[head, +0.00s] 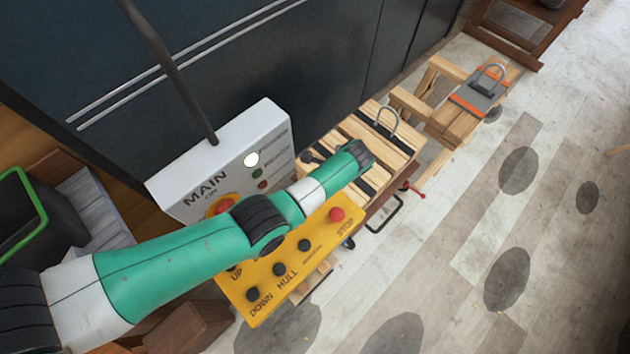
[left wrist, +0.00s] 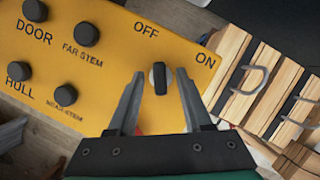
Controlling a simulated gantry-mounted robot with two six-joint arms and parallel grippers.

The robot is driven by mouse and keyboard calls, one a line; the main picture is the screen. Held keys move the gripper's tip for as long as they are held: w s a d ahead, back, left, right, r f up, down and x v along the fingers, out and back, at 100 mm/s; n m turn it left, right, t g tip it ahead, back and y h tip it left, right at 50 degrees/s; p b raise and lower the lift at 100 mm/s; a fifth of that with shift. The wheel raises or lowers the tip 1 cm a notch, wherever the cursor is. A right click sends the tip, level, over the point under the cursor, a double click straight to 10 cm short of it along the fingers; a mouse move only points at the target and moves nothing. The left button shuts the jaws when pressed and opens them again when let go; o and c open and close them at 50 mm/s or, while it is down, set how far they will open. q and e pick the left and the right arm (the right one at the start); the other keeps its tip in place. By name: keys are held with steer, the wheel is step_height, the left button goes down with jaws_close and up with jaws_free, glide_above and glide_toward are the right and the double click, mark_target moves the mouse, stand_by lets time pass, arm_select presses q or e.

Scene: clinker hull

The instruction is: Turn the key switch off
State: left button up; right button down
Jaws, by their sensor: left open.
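The key switch (left wrist: 159,78) is a black bar-shaped knob on a round silver base, set in the yellow control panel (left wrist: 110,62) in the left wrist view. Its bar runs up and down in that view, its upper end pointing nearer to OFF than to ON. My left gripper (left wrist: 160,75) is open, one finger on each side of the knob, with gaps showing; its height above the panel is unclear. In the head view the yellow panel (head: 318,255) is partly covered by my left arm, and the switch and left fingers are not visible. My right gripper is not in view.
Several black buttons sit left of the switch; a red STOP button (head: 337,215) is on the panel. A white MAIN box (head: 180,187) stands behind. A slatted wooden bench (head: 400,150) with clamps is beyond the panel. Floor at right is open.

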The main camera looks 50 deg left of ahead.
arm_select(q)
steer(key=p+v, duration=0.2)
steer(key=v, duration=0.9)
steer(key=shift+d+r, duration=0.15)
steer(key=shift+r, duration=0.1)
steer(key=shift+w, duration=0.15)
